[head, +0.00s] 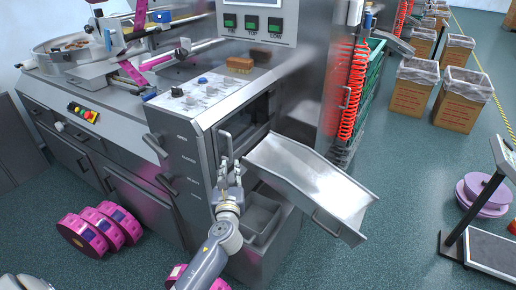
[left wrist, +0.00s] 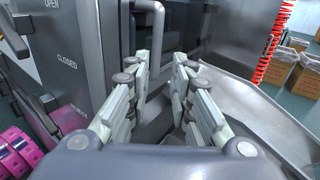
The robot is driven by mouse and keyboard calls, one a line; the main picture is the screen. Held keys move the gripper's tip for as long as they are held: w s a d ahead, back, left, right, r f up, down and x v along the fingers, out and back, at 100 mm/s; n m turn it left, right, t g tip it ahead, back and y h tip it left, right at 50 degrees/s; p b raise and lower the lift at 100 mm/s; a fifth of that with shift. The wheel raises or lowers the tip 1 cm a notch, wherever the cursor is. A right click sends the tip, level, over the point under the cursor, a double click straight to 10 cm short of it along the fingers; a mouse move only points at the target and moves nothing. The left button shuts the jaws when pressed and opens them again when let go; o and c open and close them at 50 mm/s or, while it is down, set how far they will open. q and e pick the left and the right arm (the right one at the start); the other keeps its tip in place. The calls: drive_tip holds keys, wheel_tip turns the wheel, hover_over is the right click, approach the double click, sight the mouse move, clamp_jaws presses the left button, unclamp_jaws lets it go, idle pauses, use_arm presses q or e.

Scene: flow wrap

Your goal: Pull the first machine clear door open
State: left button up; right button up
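The first machine's clear door (head: 250,128) is a dark see-through panel in the grey machine front, and it looks closed. Its light grey bar handle (head: 225,146) stands upright at the door's left side. The handle also shows in the left wrist view (left wrist: 158,32), just beyond the fingertips. My left gripper (head: 231,168) is at the handle's lower end. In the left wrist view my left gripper (left wrist: 161,60) has its two fingers apart, with the handle's lower part lined up with the gap. I cannot tell whether they touch it.
A metal chute (head: 305,175) slopes out to the right of the handle, close to my left gripper. A grey bin (head: 261,216) sits below it. Pink rolls (head: 100,229) lie on the floor at left. Cardboard bins (head: 412,88) stand at right.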

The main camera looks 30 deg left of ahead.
sight(230, 150)
use_arm(q)
drive_tip(key=x, duration=0.3)
drive_tip(key=r+x, duration=0.1)
drive_tip(key=x, duration=0.1)
drive_tip(key=shift+w+a, duration=0.1)
drive_tip(key=shift+a, duration=0.4)
drive_tip(key=x, duration=0.3)
drive_tip(key=shift+w+a+f, duration=0.1)
drive_tip(key=shift+w, duration=0.3)
drive_tip(key=shift+w+a, duration=0.35)
drive_tip(key=shift+w, duration=0.3)
use_arm(e)
drive_tip(key=shift+a+f, duration=0.1)
drive_tip(key=shift+a, duration=0.15)
use_arm(q)
clamp_jaws()
